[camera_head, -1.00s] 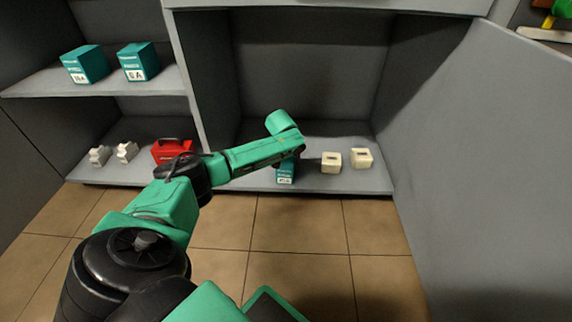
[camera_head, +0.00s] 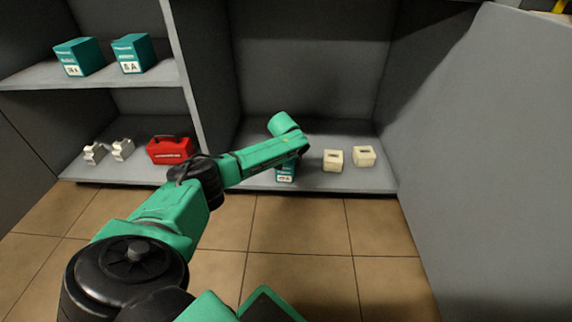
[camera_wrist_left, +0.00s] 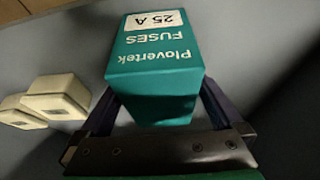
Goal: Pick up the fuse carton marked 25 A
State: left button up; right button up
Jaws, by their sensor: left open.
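The teal fuse carton reads "25 A" upside down in the left wrist view (camera_wrist_left: 158,62). In the head view the carton (camera_head: 286,173) stands on the lower shelf, its upper part hidden behind my left arm. My left gripper (camera_wrist_left: 165,108) is open, with one dark finger on each side of the carton's near end. Whether either finger touches the carton I cannot tell. In the head view the left gripper is hidden by its own arm. My right gripper is not in view.
Two cream boxes (camera_head: 333,160) (camera_head: 364,156) stand right of the carton. Two teal cartons (camera_head: 79,57) (camera_head: 133,53) sit on the upper left shelf. Below are a red case (camera_head: 170,150) and two pale grey objects (camera_head: 94,153) (camera_head: 122,149). A grey panel (camera_head: 480,170) closes the right side.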

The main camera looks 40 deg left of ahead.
pick_arm(q)
grip_shut()
dwell(0.3)
